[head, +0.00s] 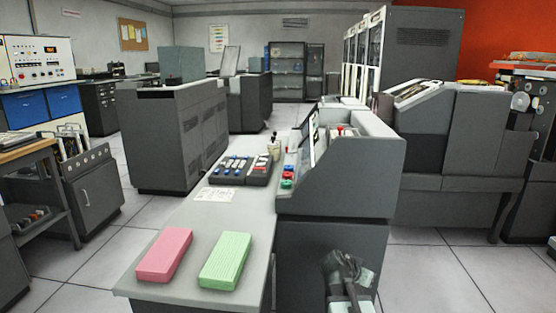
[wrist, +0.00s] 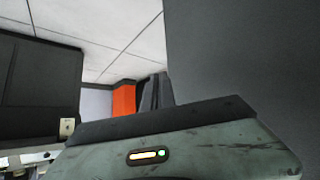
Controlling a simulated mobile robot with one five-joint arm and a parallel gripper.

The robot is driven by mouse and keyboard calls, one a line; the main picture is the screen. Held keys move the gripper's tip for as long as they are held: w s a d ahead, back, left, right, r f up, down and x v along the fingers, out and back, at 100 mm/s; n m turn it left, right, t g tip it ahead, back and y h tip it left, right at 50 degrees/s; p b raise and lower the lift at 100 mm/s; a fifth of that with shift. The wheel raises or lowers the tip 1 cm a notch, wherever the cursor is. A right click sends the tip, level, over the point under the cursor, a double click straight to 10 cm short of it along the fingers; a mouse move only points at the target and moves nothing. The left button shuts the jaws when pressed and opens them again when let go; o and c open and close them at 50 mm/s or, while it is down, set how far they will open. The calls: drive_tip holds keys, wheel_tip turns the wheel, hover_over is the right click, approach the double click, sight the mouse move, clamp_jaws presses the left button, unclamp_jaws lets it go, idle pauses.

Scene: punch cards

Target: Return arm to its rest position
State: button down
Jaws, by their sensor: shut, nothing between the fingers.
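My arm is folded low at the bottom of the head view, in front of the desk's dark cabinet. My gripper (head: 343,266) shows there as a small dark shape. It is shut and holds nothing. It is apart from the cards on the desk. The wrist view shows a grey-green casing of my own body with a small lit indicator close below.
A pink card stack (head: 164,255) and a green card stack (head: 225,260) lie side by side on the grey desk (head: 205,220). A button panel (head: 240,170) and the grey card machine (head: 345,175) stand behind. Clear floor (head: 430,275) lies at right.

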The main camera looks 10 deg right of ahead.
drive_tip(key=s+a+f+n+g+y, duration=0.2)
drive_tip(key=s+a+n+y, duration=0.1)
drive_tip(key=a, duration=0.5)
drive_tip(key=s+a+f+n+g+y, duration=0.1)
drive_tip(key=s+a+f+n+y, duration=0.2)
drive_tip(key=a, duration=0.5)
drive_tip(key=s+a+f+n+g+y, duration=0.2)
drive_tip(key=s+a+n+y, duration=0.15)
drive_tip(key=a, duration=0.55)
wheel_tip(320, 180, up, 38)
drive_tip(key=p, duration=3.9)
drive_tip(key=shift+s+d+n+h, duration=0.3)
drive_tip(key=shift+s+n+h, duration=0.05)
drive_tip(key=shift+n+h, duration=0.1)
drive_tip(key=shift+r, duration=0.15)
